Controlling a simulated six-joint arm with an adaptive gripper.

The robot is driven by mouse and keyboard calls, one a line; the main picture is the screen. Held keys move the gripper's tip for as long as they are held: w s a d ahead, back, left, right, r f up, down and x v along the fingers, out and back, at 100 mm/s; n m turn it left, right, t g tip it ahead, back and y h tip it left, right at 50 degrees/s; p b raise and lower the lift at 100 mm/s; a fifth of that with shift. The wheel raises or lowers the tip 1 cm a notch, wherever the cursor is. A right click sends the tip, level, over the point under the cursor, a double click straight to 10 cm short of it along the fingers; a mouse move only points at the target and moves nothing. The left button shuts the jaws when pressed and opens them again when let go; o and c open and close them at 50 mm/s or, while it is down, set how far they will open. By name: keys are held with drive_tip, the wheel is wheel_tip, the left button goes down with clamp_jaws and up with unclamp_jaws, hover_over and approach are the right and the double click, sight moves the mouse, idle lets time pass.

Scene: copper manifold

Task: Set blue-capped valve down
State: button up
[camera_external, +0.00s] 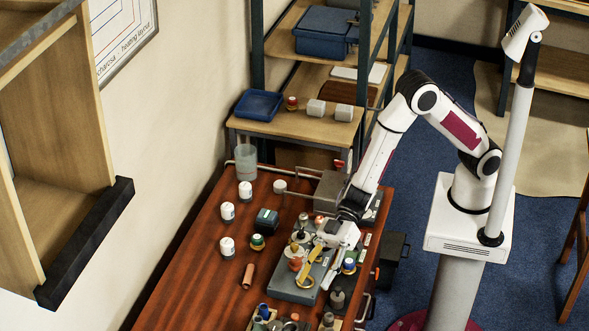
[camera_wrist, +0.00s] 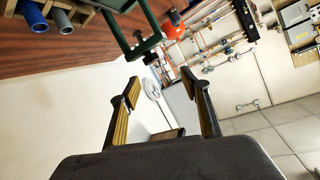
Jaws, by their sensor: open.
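A small valve with a blue cap (camera_external: 349,266) stands on the workbench in the external view, just right of my gripper and apart from its fingers as far as I can tell. My gripper (camera_external: 315,281) is open, with its yellow-lined fingers over the grey plate (camera_external: 284,289) on the bench. In the wrist view my gripper (camera_wrist: 160,78) shows two spread fingers with nothing held between them. The blue-capped valve cannot be made out in the wrist view. An orange-topped part (camera_external: 295,264) stands on the plate left of the fingers.
A green-and-yellow-based valve (camera_external: 257,242), a dark teal box (camera_external: 267,220) and several white jars (camera_external: 227,247) stand on the reddish bench left of the plate. A copper tube (camera_external: 248,276) lies nearby. A tray of fittings sits at the front. Bare bench shows at the left (camera_external: 190,290).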

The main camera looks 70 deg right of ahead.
drive_tip(key=s+d+f+n+g+h, duration=0.2)
drive_tip(key=d, duration=0.4)
drive_tip(key=s+d+f+n+g+h, duration=0.1)
drive_tip(key=d+f+n+g+h, duration=0.15)
drive_tip(key=d, duration=0.35)
drive_tip(key=n+h, duration=0.4)
drive_tip(key=h, duration=0.1)
approach(349, 261)
drive_tip(key=shift+t+y+x, duration=0.25)
drive_tip(key=shift+x, duration=1)
drive_tip(key=shift+w+d, duration=0.1)
drive_tip(key=shift+d, duration=0.05)
drive_tip(key=shift+x, duration=1.3)
drive_tip(key=shift+f, duration=0.15)
drive_tip(key=shift+s+x, duration=0.15)
drive_tip(key=shift+x, duration=0.6)
drive_tip(key=shift+s+x, duration=0.2)
drive_tip(key=shift+x, duration=1.5)
